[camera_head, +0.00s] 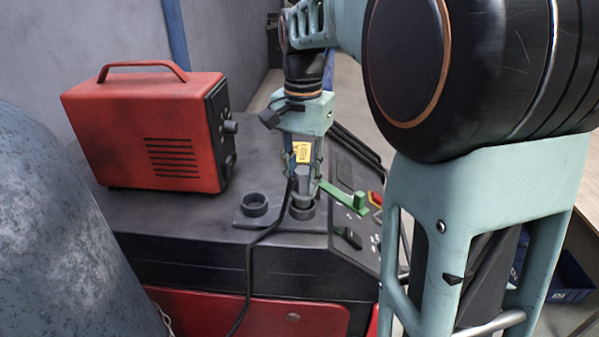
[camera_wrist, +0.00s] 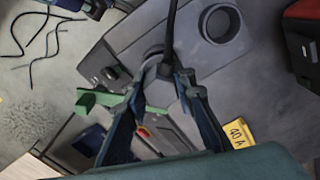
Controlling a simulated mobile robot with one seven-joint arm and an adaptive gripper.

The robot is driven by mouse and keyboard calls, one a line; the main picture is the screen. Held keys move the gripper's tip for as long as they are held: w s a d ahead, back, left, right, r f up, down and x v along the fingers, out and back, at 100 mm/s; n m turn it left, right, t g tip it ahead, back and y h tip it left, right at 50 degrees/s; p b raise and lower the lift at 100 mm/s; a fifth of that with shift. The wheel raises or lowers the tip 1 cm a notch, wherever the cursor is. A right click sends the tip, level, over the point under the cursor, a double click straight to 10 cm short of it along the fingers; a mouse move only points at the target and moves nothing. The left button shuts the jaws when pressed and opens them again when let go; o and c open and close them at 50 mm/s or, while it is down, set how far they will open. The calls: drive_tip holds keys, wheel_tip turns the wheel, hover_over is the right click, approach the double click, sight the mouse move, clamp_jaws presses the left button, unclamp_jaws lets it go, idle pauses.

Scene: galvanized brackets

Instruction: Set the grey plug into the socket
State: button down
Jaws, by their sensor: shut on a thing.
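My gripper (camera_head: 303,168) points down over the machine top, shut on the grey plug (camera_head: 302,187). A black cable (camera_head: 265,236) runs from the plug down over the machine's front. The plug's lower end is at the right ring socket (camera_head: 302,212) on the dark plate; I cannot tell how deep it sits. The left ring socket (camera_head: 255,204) is empty. In the wrist view, my gripper (camera_wrist: 168,75) hides most of the plug (camera_wrist: 160,70) and the ring under it, while the empty ring (camera_wrist: 220,23) shows beside it.
A green lever-like piece (camera_head: 346,196) is just right of the plug. A red box with a handle (camera_head: 150,130) stands at left on the machine top (camera_head: 215,200). Switches (camera_head: 350,238) line the right panel. A grey cylinder (camera_head: 65,230) fills the near left.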

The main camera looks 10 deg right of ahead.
drive_tip(key=shift+f+b, duration=0.55)
drive_tip(key=shift+f, duration=0.4)
drive_tip(key=c, duration=1.5)
unclamp_jaws()
drive_tip(key=shift+c, duration=0.2)
wheel_tip(320, 180, up, 12)
drive_tip(key=shift+f, duration=0.1)
